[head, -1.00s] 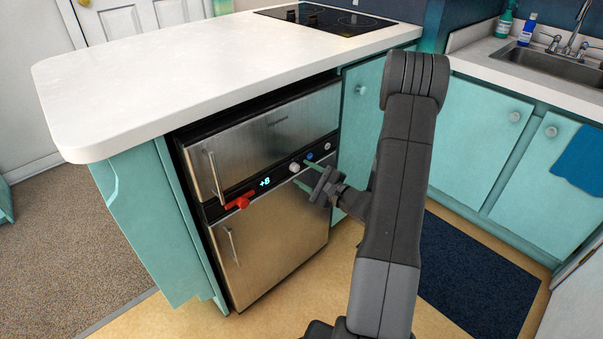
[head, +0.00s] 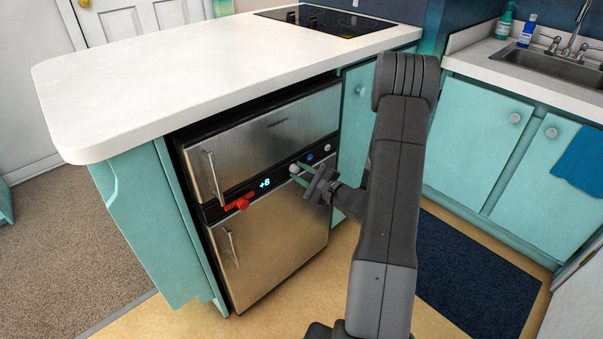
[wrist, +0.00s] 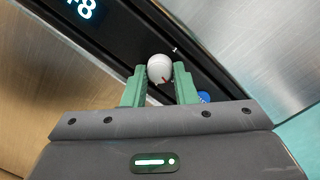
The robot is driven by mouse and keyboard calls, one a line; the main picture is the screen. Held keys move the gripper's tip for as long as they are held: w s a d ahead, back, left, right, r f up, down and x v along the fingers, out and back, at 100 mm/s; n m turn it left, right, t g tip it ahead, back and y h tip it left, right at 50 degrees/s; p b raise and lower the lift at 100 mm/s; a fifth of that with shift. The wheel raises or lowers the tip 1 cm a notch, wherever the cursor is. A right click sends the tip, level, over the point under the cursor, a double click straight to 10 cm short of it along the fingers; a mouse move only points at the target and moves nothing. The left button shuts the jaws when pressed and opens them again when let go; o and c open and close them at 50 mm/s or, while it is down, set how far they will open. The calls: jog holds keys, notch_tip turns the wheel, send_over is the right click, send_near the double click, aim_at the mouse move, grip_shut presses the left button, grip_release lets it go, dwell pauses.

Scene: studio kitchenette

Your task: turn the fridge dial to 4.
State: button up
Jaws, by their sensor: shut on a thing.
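My gripper (head: 298,174) reaches the fridge's black control strip from the right. The lit display (head: 264,184) left of the dial reads +8, and it is partly cut off in the wrist view (wrist: 82,8).
A red handle-like piece (head: 238,203) sticks out at the left of the strip. A blue button (head: 310,157) is right of the dial and shows in the wrist view (wrist: 204,97). The white counter (head: 200,75) overhangs the steel fridge (head: 275,235). The dark mat (head: 475,275) is at right.

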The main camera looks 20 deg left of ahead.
jog(key=m, duration=0.4)
jog(key=shift+f+m, duration=0.1)
jog(key=shift+m, duration=0.2)
jog(key=m, duration=0.5)
jog(key=shift+s+t+p, duration=0.1)
jog(key=shift+t+p, duration=0.3)
jog(key=shift+m, duration=0.3)
jog(key=o, duration=1)
jog(key=v, duration=0.7)
jog(key=p+v, duration=0.1)
jog(key=v, duration=0.5)
jog(key=shift+s+d+f, duration=0.1)
jog(key=shift+d+f, duration=0.15)
jog(key=shift+d, duration=0.15)
